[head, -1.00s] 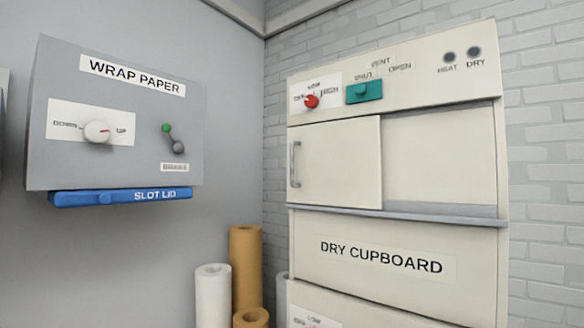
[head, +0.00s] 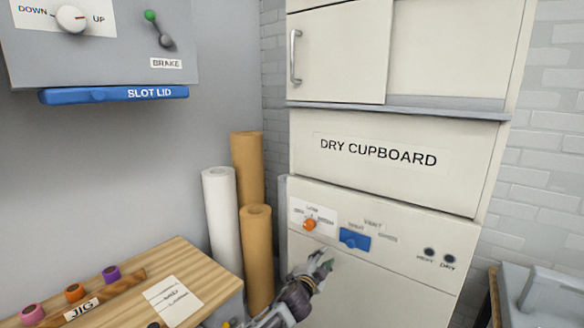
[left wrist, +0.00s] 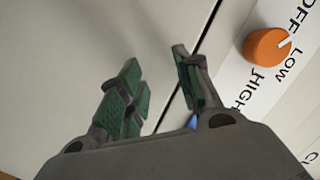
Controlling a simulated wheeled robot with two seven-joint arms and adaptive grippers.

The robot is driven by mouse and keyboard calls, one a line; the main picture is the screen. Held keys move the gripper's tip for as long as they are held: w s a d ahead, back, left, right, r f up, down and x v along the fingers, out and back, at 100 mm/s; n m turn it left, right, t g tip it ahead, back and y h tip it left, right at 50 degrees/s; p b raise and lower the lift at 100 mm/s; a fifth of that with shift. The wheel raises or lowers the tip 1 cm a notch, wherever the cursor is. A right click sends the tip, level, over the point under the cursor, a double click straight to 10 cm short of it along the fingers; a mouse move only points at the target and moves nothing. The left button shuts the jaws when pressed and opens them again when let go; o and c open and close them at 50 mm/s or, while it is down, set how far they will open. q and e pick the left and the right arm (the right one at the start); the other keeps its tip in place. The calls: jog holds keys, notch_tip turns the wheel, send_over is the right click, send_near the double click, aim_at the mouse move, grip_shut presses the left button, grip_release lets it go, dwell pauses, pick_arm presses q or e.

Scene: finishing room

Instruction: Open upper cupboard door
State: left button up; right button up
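The upper cupboard door (head: 345,52) is a cream panel with a vertical metal handle (head: 295,57) near its left edge. It covers the left part of the upper compartment, beside another cream panel (head: 448,55). My left gripper (head: 322,262) is low in front of the dry cupboard, just below the lower control panel and well below the upper door. In the left wrist view its green-padded fingers (left wrist: 158,88) are apart with nothing between them. An orange knob (left wrist: 267,48) is to their right; it also shows in the head view (head: 310,224). My right gripper is not in view.
A blue slider (head: 354,239) is near my left gripper. Paper rolls (head: 257,255) stand left of the cupboard. A wooden table (head: 200,262) with a jig (head: 82,308) is at lower left. A grey bin (head: 545,300) is at lower right.

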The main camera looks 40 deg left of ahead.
pick_arm(q)
jog(key=r+t, duration=0.1)
jog(key=r, duration=0.5)
jog(key=d+r+m+t, duration=0.1)
jog(key=r, duration=0.4)
jog(key=s+d+r+t, duration=0.1)
jog(key=r, duration=0.5)
jog(key=shift+r+m+t+b, duration=0.3)
jog(key=shift+b, duration=0.05)
jog(key=s+d+r+m+g+h, duration=0.1)
jog(key=d+r+m+h, duration=0.1)
jog(key=r+m+h, duration=1)
jog(key=s+d+r+m+g+h, duration=0.1)
jog(key=r+m+h, duration=0.5)
jog(key=r+m, duration=1.15)
jog(key=s+a+r+y, duration=0.4)
jog(key=a+r+y, duration=0.1)
jog(key=a+r, duration=0.4)
jog(key=s+a+r+n+y, duration=0.1)
jog(key=s+a+r+y, duration=0.4)
jog(key=a+r, duration=0.4)
jog(key=a+y, duration=0.1)
jog(key=a, duration=0.2)
jog(key=shift+s+a+r+g+y, duration=0.25)
jog(key=shift+a+r+g+y, duration=0.05)
jog(key=shift+a+r, duration=0.1)
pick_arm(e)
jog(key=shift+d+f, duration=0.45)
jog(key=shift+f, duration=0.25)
